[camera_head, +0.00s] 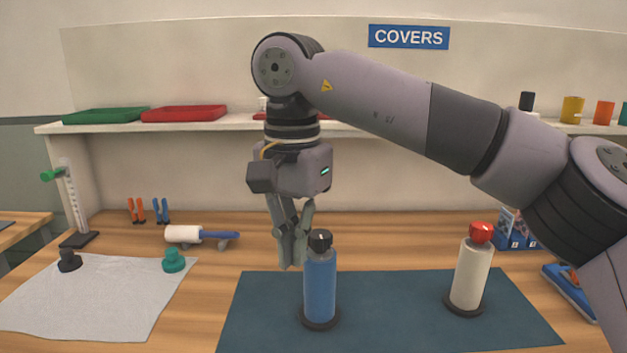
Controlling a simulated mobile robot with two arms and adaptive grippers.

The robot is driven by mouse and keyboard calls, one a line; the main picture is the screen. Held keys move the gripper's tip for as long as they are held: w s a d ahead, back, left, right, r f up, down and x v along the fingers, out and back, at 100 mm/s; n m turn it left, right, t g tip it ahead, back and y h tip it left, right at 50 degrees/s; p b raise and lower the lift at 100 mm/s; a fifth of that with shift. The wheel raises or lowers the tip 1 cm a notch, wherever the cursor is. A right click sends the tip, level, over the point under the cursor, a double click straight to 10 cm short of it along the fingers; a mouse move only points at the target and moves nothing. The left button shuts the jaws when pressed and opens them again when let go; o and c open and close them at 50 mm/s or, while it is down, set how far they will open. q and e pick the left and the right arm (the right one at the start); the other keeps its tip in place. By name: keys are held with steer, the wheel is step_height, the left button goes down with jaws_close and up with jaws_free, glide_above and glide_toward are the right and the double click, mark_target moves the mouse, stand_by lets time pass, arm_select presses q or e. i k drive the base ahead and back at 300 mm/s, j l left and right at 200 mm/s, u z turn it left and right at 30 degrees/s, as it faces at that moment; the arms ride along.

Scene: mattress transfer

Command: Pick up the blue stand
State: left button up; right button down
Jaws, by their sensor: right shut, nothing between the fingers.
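A blue cylinder (320,287) with a black cap and a dark round base stands upright on the dark blue mat (400,318). It is the most stand-like blue thing here, but I cannot tell for sure that it is the blue stand. My right gripper (291,264) points down just to the left of the cylinder's top. Its fingers are shut and empty. The cylinder partly covers them, and I cannot tell whether they touch it. My left gripper is not in view.
A white cylinder with a red cap (469,277) stands on the mat's right. A lint roller (200,235) lies behind on the wooden table. A grey cloth (100,300) lies at left with small knobs. Blue items (517,232) stand at the right edge. A shelf (200,127) runs behind.

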mark_target(319, 312)
steer(key=k+j, duration=0.1)
steer(key=k, duration=0.95)
